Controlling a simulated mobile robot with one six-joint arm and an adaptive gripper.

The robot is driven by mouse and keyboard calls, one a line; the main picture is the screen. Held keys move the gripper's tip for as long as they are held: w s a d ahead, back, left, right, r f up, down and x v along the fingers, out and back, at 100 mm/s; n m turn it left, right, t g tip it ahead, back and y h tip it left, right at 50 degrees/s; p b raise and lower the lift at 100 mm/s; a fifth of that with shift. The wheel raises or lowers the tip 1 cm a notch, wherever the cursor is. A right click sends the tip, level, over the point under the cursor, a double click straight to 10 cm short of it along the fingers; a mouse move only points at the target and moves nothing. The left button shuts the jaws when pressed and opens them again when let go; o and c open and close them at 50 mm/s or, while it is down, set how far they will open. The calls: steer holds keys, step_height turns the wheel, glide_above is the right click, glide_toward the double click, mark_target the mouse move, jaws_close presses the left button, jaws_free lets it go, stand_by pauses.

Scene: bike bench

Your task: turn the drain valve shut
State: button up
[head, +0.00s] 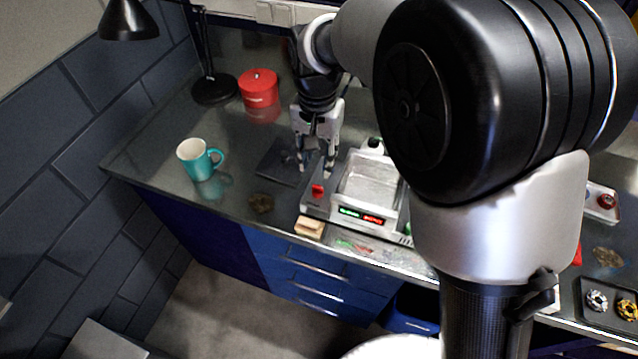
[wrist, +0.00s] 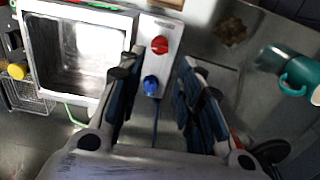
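A metal bench unit with an open basin (head: 372,187) stands on the bench, its side panel carrying two knobs. The red knob (head: 317,191) is at the panel's front end and also shows in the wrist view (wrist: 160,45). The blue knob (wrist: 151,86) sits behind it; in the head view it is hidden by the gripper. I cannot tell from the frames which knob is the drain valve. My gripper (head: 316,166) points down over the panel's rear. In the wrist view its fingers (wrist: 157,75) are apart, with the blue knob between them; contact is not visible.
A teal mug (head: 194,160) and a red tin (head: 259,90) stand to the left, with a black lamp (head: 214,89) behind. A dark flat plate (head: 281,160) lies beside the unit. A wooden block (head: 310,227) is at the front edge. A wire basket (wrist: 28,98) adjoins the basin.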

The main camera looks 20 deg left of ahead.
mark_target(318, 186)
step_height(318, 186, down, 10)
steer(key=shift+f+b, duration=0.1)
steer(key=shift+b, duration=1.15)
jaws_close()
